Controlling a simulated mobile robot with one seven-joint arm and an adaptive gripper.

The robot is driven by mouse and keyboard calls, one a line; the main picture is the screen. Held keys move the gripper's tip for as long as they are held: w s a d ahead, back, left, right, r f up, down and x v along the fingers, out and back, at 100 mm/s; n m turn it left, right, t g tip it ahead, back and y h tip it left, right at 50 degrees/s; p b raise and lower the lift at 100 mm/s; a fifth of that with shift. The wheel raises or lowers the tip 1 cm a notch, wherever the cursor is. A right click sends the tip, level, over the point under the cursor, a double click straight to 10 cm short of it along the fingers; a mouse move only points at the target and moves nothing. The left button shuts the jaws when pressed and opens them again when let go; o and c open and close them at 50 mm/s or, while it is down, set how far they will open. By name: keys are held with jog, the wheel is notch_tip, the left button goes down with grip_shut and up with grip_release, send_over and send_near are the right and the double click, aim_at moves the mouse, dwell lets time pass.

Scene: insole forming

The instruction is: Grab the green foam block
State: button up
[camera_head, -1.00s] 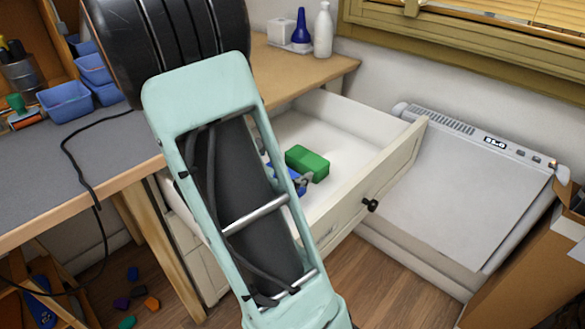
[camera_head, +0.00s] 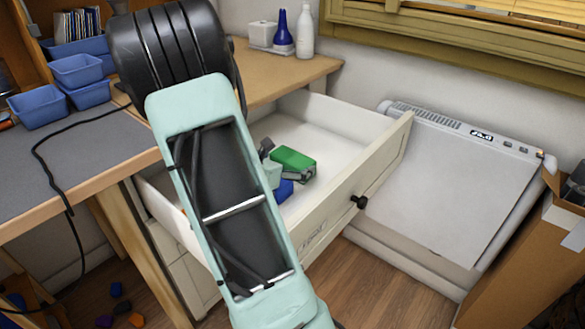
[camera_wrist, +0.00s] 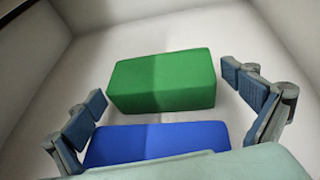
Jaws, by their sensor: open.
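The green foam block (camera_head: 294,160) lies in the open white drawer (camera_head: 362,165), with a blue block (camera_head: 285,190) beside it. In the wrist view the green block (camera_wrist: 162,80) is in the middle, and the blue block (camera_wrist: 155,142) is nearer my wrist, partly hidden by my gripper's body. My gripper (camera_wrist: 164,86) is open and empty, with one finger left and one right of the blocks. The fingertips reach about level with the green block, with a gap on both sides. In the head view my arm hides part of the drawer and most of my gripper.
The drawer's walls surround the blocks; its front has a dark knob (camera_head: 358,202). The desk (camera_head: 75,160) is at left with blue bins (camera_head: 76,72). A white heater (camera_head: 450,180) and a cardboard box (camera_head: 530,250) stand at right. The drawer floor behind the green block is clear.

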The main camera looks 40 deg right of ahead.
jog(key=shift+d+f, duration=0.1)
jog(key=shift+d, duration=0.1)
jog(key=shift+c, duration=0.3)
jog(key=c, duration=0.8)
